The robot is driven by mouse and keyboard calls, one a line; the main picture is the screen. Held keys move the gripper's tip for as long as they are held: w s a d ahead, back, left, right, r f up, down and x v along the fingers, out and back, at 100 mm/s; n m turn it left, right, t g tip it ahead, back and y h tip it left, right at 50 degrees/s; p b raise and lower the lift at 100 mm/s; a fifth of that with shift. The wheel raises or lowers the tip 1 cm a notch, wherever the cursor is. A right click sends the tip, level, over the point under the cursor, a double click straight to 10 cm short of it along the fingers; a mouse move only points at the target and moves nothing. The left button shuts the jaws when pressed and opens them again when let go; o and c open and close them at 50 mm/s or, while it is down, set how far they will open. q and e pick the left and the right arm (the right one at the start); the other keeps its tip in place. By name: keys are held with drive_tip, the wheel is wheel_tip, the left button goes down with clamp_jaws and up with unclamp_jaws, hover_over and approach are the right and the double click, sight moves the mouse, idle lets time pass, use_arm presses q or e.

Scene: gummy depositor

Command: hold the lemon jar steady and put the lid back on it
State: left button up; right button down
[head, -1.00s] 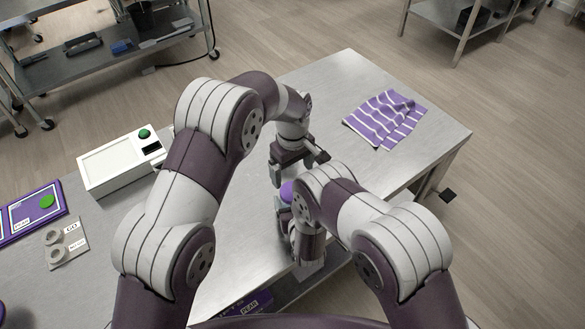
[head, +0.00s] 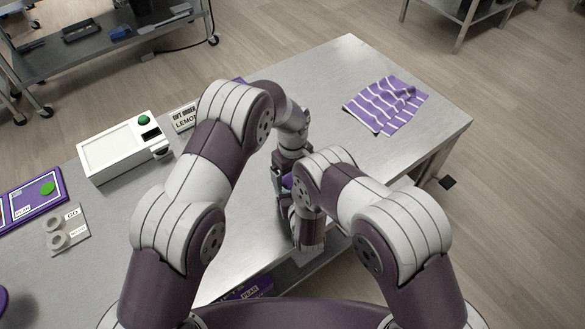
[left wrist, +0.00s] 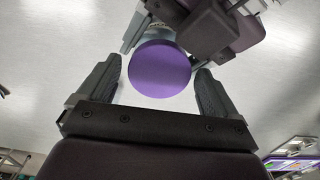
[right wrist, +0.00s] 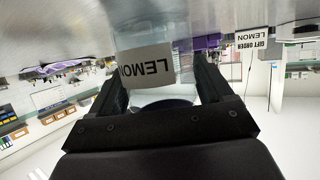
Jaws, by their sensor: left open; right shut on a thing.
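The lemon jar (right wrist: 145,40) is clear with a white LEMON label, which appears upside down in the right wrist view. My right gripper (right wrist: 163,72) is shut on the jar, its fingers on either side. The purple lid (left wrist: 160,69) is a round disc at the jar's top; in the head view only a sliver of the lid (head: 287,181) shows between the arms. My left gripper (left wrist: 158,80) is open above the jar, with a finger on each side of the lid and a visible gap at the left finger. Whether the lid is fully seated cannot be told.
A white box with a green button (head: 122,150) and a GIFT ORDER LEMON sign (head: 185,118) stand at the table's left. A purple striped cloth (head: 386,105) lies at the back right. Purple trays (head: 35,203) and a ring holder (head: 66,232) are far left.

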use_arm(q)
drive_tip(key=c, duration=1.1)
drive_tip(key=m, duration=1.3)
drive_tip(key=o, duration=1.2)
